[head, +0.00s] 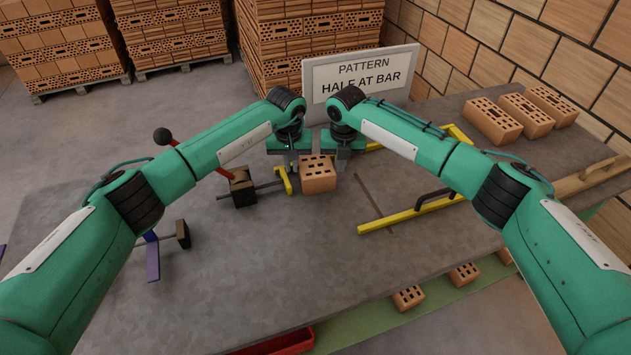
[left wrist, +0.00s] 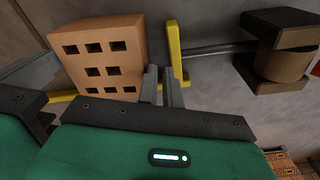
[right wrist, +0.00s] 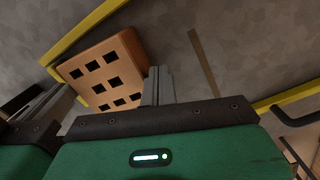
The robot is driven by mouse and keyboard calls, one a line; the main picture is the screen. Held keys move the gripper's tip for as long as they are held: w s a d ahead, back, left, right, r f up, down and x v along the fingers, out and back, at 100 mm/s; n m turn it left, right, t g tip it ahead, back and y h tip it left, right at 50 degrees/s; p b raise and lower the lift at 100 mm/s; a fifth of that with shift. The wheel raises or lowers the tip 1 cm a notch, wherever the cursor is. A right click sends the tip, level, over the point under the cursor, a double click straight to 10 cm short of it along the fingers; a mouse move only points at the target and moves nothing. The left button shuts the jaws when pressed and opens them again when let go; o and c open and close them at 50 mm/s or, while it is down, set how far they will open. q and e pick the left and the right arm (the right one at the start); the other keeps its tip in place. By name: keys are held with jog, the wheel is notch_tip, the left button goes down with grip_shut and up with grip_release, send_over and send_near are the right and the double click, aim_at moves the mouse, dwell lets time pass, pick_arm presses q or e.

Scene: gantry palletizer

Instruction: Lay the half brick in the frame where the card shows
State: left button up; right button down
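The half brick (head: 318,178), orange with square holes, stands on the table between my two grippers; it also shows in the left wrist view (left wrist: 105,60) and right wrist view (right wrist: 105,65). The yellow frame has a short bar (head: 284,181) left of the brick and a longer rail (head: 410,214) to the right. My right gripper (head: 342,162) is shut at the brick's right side. Whether the fingers touch the brick is unclear. The card (head: 358,80) reads "PATTERN HALF AT BAR".
Three bricks (head: 520,110) lie at the back right. A purple piece (head: 152,258) lies at left. A thin brown strip lies right of the brick. The front of the table is clear.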

pick_arm(q)
jog(key=shift+o, duration=1.1)
jog(key=shift+a, duration=0.5)
pick_arm(e)
jog(key=shift+d, duration=0.4)
pick_arm(q)
jog(key=shift+f, duration=0.1)
pick_arm(e)
jog(key=c, duration=2.2)
grip_release()
jog(key=shift+f, duration=0.1)
jog(key=c, duration=1.7)
grip_release()
jog(key=shift+d, duration=0.1)
pick_arm(q)
jog(key=shift+w, duration=0.1)
pick_arm(e)
jog(key=shift+r, duration=0.3)
pick_arm(q)
notch_tip(320, 180, up, 12)
jog(key=shift+s, duration=0.45)
pick_arm(e)
jog(key=r, duration=1.1)
jog(key=shift+s+r, duration=0.2)
jog(key=shift+s, duration=0.2)
